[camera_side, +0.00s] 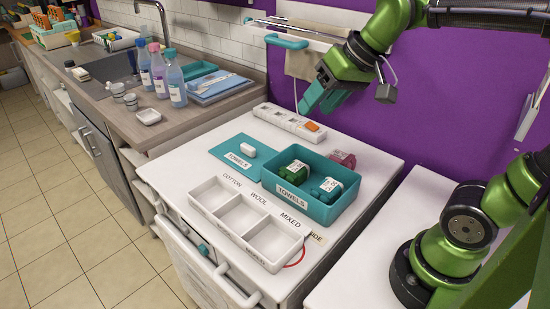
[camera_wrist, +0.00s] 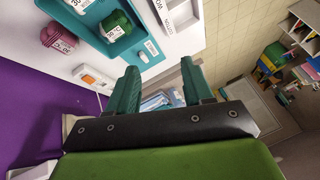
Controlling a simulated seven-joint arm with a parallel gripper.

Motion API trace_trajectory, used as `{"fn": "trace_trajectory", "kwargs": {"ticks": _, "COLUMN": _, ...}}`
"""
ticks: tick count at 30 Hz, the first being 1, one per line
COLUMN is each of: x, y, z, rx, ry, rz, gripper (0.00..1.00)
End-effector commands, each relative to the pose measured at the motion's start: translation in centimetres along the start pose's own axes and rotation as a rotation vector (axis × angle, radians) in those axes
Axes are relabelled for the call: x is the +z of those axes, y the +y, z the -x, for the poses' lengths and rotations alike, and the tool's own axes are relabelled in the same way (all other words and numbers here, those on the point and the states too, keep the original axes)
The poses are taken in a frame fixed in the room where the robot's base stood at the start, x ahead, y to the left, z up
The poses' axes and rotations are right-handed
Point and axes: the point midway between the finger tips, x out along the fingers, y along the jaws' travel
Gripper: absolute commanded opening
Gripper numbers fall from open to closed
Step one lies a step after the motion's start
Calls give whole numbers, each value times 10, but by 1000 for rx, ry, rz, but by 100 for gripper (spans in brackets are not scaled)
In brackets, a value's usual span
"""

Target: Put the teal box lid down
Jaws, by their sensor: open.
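The teal box lid (camera_side: 231,147) lies flat on the white worktop, left of the teal box (camera_side: 312,207). A "TOWELS" label and a small white object (camera_side: 248,150) are on the lid. The open box holds a green bundle (camera_side: 293,173) and a teal bundle (camera_side: 327,189), both with white tags. My gripper (camera_side: 318,98) is up in the air behind and above the box, apart from the lid. In the wrist view my gripper (camera_wrist: 160,88) has its two teal fingers spread, with nothing held between them.
A white three-compartment tray (camera_side: 243,218), labelled cotton, wool and mixed, stands in front of the lid and box. A pink bundle (camera_side: 342,159) lies behind the box.

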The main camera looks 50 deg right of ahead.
Motion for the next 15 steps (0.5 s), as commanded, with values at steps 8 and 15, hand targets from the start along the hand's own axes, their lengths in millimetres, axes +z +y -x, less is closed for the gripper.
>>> {"fn": "trace_trajectory", "kwargs": {"ticks": 8, "x": 71, "y": 15, "z": -5, "rx": -47, "ry": 90, "rz": -66, "gripper": 51}}
{"fn": "trace_trajectory", "kwargs": {"ticks": 15, "x": 77, "y": 17, "z": -7, "rx": -50, "ry": 96, "rz": -75, "gripper": 51}}
